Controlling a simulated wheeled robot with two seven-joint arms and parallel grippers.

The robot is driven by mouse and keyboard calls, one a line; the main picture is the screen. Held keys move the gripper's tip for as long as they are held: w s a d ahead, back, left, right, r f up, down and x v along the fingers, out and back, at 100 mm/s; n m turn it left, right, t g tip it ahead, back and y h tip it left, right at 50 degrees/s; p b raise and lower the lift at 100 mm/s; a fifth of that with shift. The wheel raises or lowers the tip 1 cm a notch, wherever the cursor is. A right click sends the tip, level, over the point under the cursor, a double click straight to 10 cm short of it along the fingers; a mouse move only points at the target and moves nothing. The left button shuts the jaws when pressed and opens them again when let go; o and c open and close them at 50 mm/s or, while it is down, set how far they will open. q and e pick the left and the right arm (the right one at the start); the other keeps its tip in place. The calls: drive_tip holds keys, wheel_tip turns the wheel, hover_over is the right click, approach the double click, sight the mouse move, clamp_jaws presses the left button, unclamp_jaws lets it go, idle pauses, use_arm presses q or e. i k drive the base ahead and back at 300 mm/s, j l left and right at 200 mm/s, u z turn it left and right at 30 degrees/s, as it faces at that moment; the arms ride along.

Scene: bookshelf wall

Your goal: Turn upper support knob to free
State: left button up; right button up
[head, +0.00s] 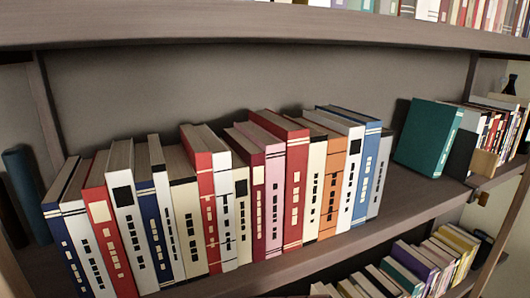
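A small brass-coloured piece (484,198), which may be the upper support knob, sits just under the right end of the middle shelf (425,208), beside a dark fitting. It is too small to tell its turned position. Neither of my grippers is in view.
A long row of upright books (215,205) fills the middle shelf. A teal book (428,138) leans right of it, with bare shelf between. Further right stand a dark panel (460,154), a tan block (484,163) and more books. Another row (415,262) is on the lower shelf.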

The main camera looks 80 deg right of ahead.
sight(483, 198)
drive_tip(key=z, duration=3.95)
